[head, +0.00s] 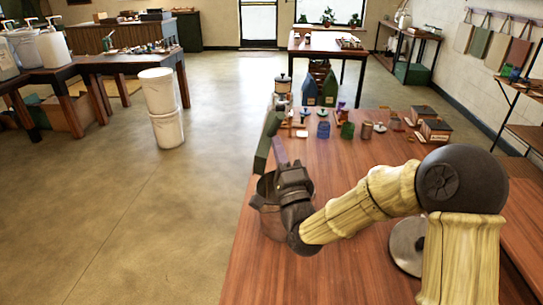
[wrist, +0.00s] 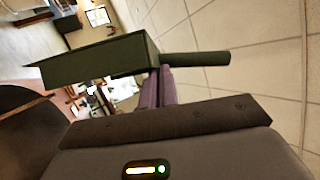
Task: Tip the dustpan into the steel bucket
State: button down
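The dark green dustpan (head: 265,142) is turned up on its edge beyond my gripper, near the table's left edge. In the wrist view the dustpan (wrist: 98,61) shows its tray at left and its handle pointing right. My gripper (head: 279,150) has purple fingers, which appear shut on the dustpan's handle (wrist: 158,82) close to the tray. The grey steel bucket (head: 268,219) stands at the table's left edge, below and beside my gripper, partly hidden by it. The dustpan appears above and beyond the bucket. The inside of both is hidden.
Jars and small boxes (head: 435,130) crowd the far end of the wooden table (head: 330,185). A pump bottle (head: 283,84) stands behind the dustpan. Two stacked white buckets (head: 166,130) stand on the floor at left. The floor between is clear.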

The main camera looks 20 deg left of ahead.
jog(key=d+m+t+h+b, duration=0.1)
jog(key=m, duration=0.1)
jog(key=d+m+t+h+b, duration=0.1)
jog(key=m+t+h+b, duration=0.1)
jog(key=m, duration=0.1)
jog(key=w+d+f+m+t+h+b, duration=0.1)
jog(key=d+m+h, duration=0.1)
jog(key=m, duration=0.1)
jog(key=shift+r, duration=0.1)
dwell(0.5)
